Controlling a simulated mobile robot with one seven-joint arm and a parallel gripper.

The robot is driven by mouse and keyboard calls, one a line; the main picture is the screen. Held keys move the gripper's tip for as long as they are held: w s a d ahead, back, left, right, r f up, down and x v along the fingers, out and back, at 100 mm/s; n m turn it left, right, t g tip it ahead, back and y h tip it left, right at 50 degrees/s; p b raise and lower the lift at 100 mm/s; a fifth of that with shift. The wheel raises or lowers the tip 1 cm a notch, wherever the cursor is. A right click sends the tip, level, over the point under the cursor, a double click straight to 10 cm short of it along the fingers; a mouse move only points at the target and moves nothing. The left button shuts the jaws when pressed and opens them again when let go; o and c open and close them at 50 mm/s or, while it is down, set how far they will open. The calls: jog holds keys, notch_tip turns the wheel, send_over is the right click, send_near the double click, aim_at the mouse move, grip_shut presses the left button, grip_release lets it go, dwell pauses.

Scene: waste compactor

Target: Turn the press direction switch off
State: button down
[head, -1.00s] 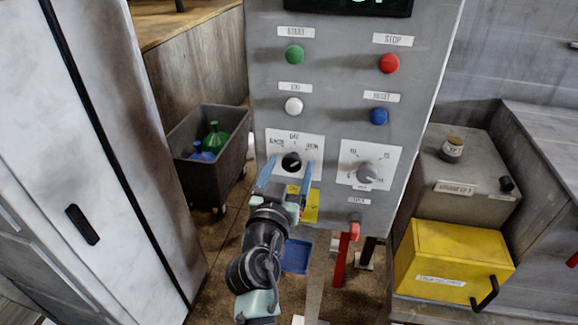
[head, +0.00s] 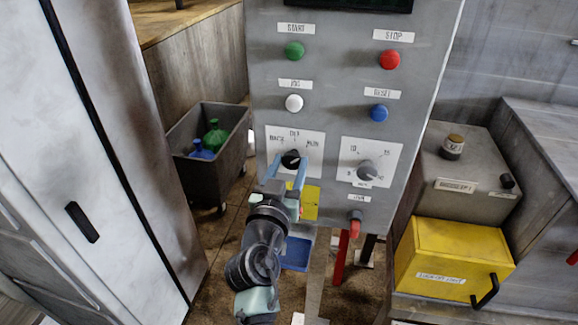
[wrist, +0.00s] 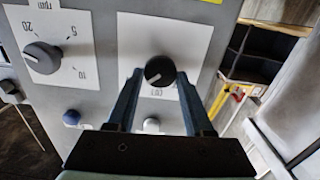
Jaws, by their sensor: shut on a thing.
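The press direction switch is a black rotary knob (head: 291,159) on a white plate (head: 316,143) on the grey control panel (head: 340,125). Small labels sit around it, with what reads as OFF at the top. My gripper (head: 290,162) reaches it from below, its blue fingers on either side of the knob. In the wrist view the knob (wrist: 160,71) sits between the fingertips, and my gripper (wrist: 160,76) is shut on it. That view is roughly upside down; the knob's white pointer line slants to its lower left, off the bottom label.
A second, grey dial (head: 367,171) is right of the switch. Green (head: 294,50), red (head: 389,59), white (head: 294,103) and blue (head: 379,112) buttons are above. A red-ended lever (head: 355,228) hangs at lower right. A yellow box (head: 452,262) stands further right.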

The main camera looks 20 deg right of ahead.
jog(key=n+b, duration=0.1)
jog(key=n, duration=0.3)
jog(key=shift+a+f+n, duration=0.1)
jog(key=shift+n, duration=0.2)
jog(key=n, duration=0.4)
jog(key=shift+n, duration=0.3)
jog(key=shift+w, duration=0.1)
jog(key=shift+c, duration=1.5)
grip_release()
jog(key=shift+a, duration=0.1)
